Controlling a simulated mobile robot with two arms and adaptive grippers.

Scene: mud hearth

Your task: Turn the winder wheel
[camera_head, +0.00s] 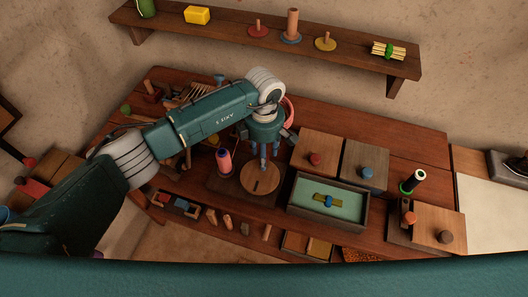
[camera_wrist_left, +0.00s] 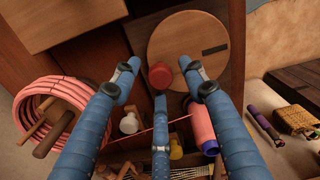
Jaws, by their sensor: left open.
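The winder wheel (camera_head: 260,178) is a round, flat wooden disc with a dark slot, lying on the bench left of the green-lined tray. It also shows at the top of the left wrist view (camera_wrist_left: 190,40). A red knob (camera_wrist_left: 160,75) stands at the wheel's near rim in that view. My left gripper (camera_head: 268,160) points down over the wheel's far side in the head view. Its blue fingers are open and spread around the knob, with no clear contact visible. A pink spool (camera_head: 224,161) stands left of the wheel. My right gripper is out of view.
A coil of pink hose (camera_wrist_left: 55,110) lies left of my fingers in the wrist view. The open tray (camera_head: 330,222) and lidded boxes (camera_head: 317,147) sit close on the wheel's right. A wall shelf (camera_head: 350,55) hangs above the bench.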

